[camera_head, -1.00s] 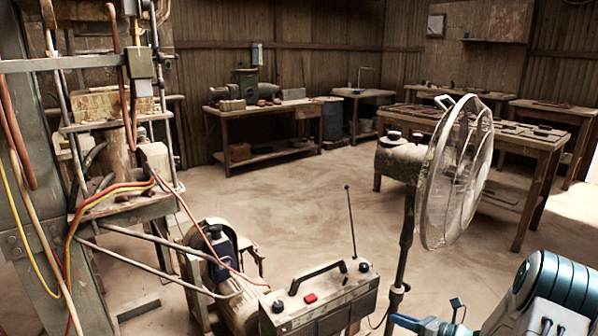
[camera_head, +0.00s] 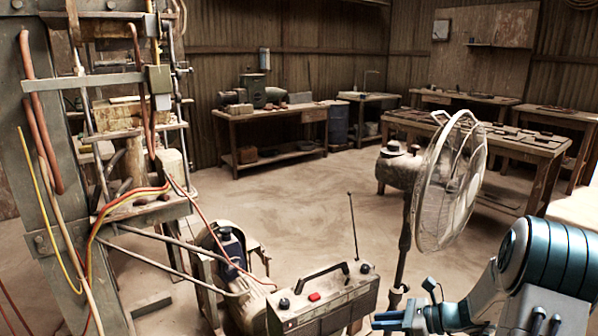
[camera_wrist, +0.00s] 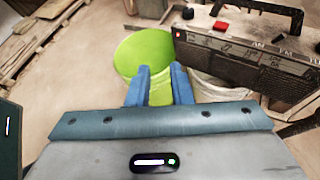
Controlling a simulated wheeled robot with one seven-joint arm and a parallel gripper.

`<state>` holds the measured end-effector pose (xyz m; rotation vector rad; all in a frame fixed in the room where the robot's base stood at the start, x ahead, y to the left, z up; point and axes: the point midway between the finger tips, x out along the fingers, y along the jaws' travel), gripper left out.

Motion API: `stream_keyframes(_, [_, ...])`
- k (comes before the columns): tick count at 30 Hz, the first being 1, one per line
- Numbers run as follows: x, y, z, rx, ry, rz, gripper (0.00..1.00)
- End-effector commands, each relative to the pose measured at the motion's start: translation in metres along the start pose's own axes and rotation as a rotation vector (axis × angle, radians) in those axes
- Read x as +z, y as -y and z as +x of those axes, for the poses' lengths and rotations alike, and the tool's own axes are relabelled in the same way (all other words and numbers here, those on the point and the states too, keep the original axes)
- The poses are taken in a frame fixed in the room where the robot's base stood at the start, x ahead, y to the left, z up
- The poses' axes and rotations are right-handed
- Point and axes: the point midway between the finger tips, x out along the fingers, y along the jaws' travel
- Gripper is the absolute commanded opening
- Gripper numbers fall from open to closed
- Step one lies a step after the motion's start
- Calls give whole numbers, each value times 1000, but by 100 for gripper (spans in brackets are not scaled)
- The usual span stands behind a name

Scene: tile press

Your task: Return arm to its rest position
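My arm shows at the lower right of the head view. My gripper (camera_head: 388,321) is at the bottom edge there, just right of the radio (camera_head: 325,303). In the wrist view, the two blue fingers of my gripper (camera_wrist: 161,68) stand apart with nothing held between them. A bright green round-topped object (camera_wrist: 143,50) lies beyond the fingertips and shows through the gap. The radio also fills the upper right of the wrist view (camera_wrist: 245,62), close to the right finger.
A standing fan (camera_head: 452,180) is behind my gripper, near my arm. The tile press frame (camera_head: 45,150) with hoses rises at the left. A motor-like machine (camera_head: 225,262) stands left of the radio. Worktables (camera_head: 268,115) line the back wall; the middle floor is clear.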

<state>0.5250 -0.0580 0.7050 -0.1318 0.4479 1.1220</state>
Motion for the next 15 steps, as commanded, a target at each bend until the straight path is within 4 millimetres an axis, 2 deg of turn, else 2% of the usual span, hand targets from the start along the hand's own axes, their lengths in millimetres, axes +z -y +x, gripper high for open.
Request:
stream_keyframes(1, [25, -16, -3, 35, -44, -73, 19])
stream_keyframes(3, [48, -39, -6, 90, -117, -190, 19])
stream_keyframes(8, [91, -93, -17, 222, -278, -470, 19])
stream_keyframes(15, [144, -162, -49, 411, -495, -896, 19])
